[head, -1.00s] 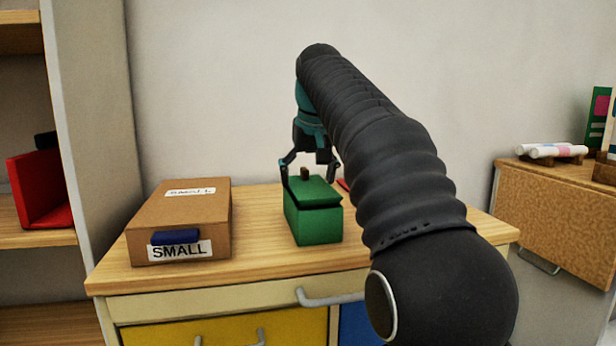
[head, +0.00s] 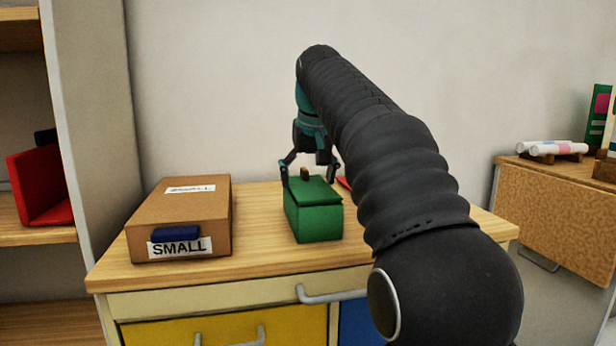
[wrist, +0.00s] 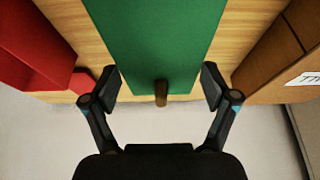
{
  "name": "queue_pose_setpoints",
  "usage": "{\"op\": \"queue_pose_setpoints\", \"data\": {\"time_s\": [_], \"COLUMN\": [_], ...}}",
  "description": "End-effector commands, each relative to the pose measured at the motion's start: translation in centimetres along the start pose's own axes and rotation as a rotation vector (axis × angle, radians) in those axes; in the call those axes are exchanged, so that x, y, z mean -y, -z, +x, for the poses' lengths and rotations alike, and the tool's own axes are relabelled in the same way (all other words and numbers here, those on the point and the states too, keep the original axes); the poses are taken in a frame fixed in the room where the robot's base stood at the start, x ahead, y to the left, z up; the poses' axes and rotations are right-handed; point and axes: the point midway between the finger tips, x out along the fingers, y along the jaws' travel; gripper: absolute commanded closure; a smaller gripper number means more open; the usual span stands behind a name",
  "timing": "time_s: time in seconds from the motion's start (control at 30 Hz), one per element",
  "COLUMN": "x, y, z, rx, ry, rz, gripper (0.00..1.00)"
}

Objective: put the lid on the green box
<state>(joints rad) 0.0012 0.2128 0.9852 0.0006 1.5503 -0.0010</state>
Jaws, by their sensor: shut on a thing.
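The green box (head: 318,224) stands on the wooden top of the cabinet. Its green lid (head: 318,190) with a brown knob (head: 305,174) lies over the box's opening, looking nearly level, with a thin dark line under its front edge. My gripper (head: 311,170) is at the lid's far end, fingers pointing down. In the wrist view the lid (wrist: 155,40) runs between the two fingers of my gripper (wrist: 160,82), which are shut on its sides, with the knob (wrist: 160,92) between them. Whether the lid is fully seated cannot be told.
A cardboard box (head: 180,215) marked SMALL, with a blue piece (head: 175,234) at its front, stands left of the green box. A red object (wrist: 35,45) lies close on the other side, mostly hidden by my arm in the head view. Bare wood shows in front.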

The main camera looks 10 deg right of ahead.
Motion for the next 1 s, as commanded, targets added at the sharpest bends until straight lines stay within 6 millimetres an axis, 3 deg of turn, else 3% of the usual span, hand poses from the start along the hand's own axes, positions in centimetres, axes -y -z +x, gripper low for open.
{"op": "queue_pose_setpoints", "data": {"time_s": [0.43,0.47,0.5,1.0], "x": [-0.01,-0.01,-0.01,-0.01], "y": [-0.12,-0.12,-0.12,-0.07], "z": [0.30,0.31,0.31,0.20], "rx": [-0.001,-0.001,-0.001,0.000], "ry": [0.000,0.000,0.000,0.000], "rz": [0.000,0.000,0.000,0.000], "gripper": [0.47,0.10,0.00,0.00]}}
